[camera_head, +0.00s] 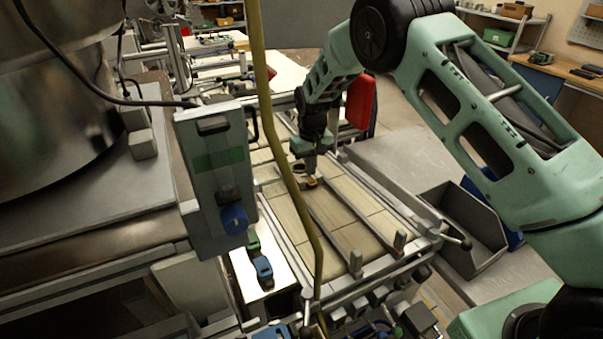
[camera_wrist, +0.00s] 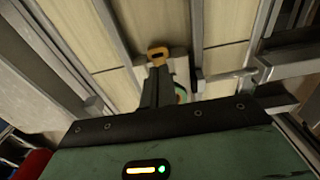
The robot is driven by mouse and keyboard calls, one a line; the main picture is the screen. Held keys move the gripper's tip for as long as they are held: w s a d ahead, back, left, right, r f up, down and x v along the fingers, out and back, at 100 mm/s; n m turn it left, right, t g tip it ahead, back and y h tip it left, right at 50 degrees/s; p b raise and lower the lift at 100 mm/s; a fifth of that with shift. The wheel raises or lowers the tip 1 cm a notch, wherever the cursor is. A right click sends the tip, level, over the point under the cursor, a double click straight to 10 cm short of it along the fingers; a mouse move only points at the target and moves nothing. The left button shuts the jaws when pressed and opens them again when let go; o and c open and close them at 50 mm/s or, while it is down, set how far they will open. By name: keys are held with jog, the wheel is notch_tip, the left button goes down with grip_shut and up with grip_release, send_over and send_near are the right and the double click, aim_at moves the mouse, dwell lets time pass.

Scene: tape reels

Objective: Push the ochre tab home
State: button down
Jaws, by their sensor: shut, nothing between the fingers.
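The ochre tab (camera_head: 311,182) is small and sits at the far part of the pale panelled bed, between two metal rails. In the wrist view the tab (camera_wrist: 157,54) has a hole in it and lies just beyond my fingertips. My gripper (camera_head: 310,174) points down beside the tab. In the wrist view my dark fingers (camera_wrist: 157,72) are together and empty, with their tips close to the tab; I cannot tell whether they touch it. Part of a round pale and teal thing (camera_wrist: 181,93) shows beside the fingers, mostly hidden.
Metal rails (camera_head: 340,202) run along the pale bed (camera_head: 290,222). A yellow hose (camera_head: 300,205) hangs across the head view. A grey box (camera_head: 210,165) stands left of the bed, and an open grey bin (camera_head: 468,232) stands to its right. The near bed is mostly clear.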

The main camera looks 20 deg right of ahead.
notch_tip(320, 180, up, 6)
jog(key=p, duration=0.3)
jog(key=shift+r, duration=0.25)
dwell(0.3)
jog(key=s+a+r+n+y+b, duration=0.1)
jog(key=s+a+r+b, duration=0.3)
jog(key=s, duration=0.7)
jog(key=s+a+r+n+y+b, duration=0.15)
jog(key=s+a+r, duration=0.35)
jog(key=s, duration=0.7)
jog(key=s+d+f+n+h+b, duration=0.1)
jog(key=s+b, duration=0.1)
jog(key=s, duration=0.8)
jog(key=s+d+f+n+h+b, duration=0.1)
jog(key=s+n+b, duration=0.1)
jog(key=s, duration=0.8)
jog(key=shift+d+f, duration=0.3)
jog(key=shift+d, duration=0.05)
jog(key=shift+w, duration=0.1)
